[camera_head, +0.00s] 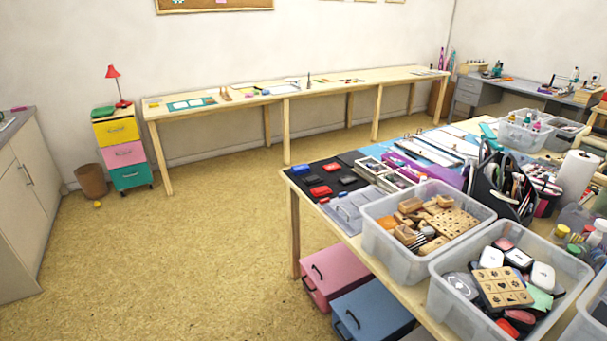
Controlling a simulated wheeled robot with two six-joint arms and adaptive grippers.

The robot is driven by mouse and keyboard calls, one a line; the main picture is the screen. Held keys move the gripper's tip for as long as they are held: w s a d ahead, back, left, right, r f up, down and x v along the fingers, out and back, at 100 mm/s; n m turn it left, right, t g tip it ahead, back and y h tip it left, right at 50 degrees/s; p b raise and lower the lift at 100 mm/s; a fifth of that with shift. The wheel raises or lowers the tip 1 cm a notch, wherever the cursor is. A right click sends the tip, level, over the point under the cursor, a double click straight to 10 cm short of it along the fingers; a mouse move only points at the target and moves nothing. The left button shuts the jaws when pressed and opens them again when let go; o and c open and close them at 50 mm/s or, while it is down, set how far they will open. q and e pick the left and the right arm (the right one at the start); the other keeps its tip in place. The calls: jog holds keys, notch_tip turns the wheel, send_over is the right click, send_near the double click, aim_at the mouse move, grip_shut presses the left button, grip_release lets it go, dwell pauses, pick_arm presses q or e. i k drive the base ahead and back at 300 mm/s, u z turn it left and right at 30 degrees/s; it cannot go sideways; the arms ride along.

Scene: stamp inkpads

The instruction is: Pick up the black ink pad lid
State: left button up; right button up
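Several small ink pads or lids lie on a dark mat (297,180) at the near left corner of the right-hand table. A small black piece (347,180) lies towards the right of the mat, and another dark piece (312,180) lies further left. They are too small to tell lid from pad. A blue piece (300,169) and two red pieces, one farther back (331,167) and one nearer (321,191), lie around them. Neither of my grippers is in view.
A clear bin of wooden stamps (374,237) and another of ink pads (445,307) stand on the table, right of the mat. Pink (335,268) and blue (372,312) boxes sit on the floor beneath. The floor (200,250) left of the table is largely clear.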

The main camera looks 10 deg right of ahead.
aim_at(346, 180)
jog(key=u, duration=0.6)
jog(key=i, duration=1.05)
jog(key=u, duration=0.4)
jog(key=i, duration=1.1)
jog(key=z, duration=1.25)
jog(key=i, duration=0.9)
jog(key=z, duration=0.95)
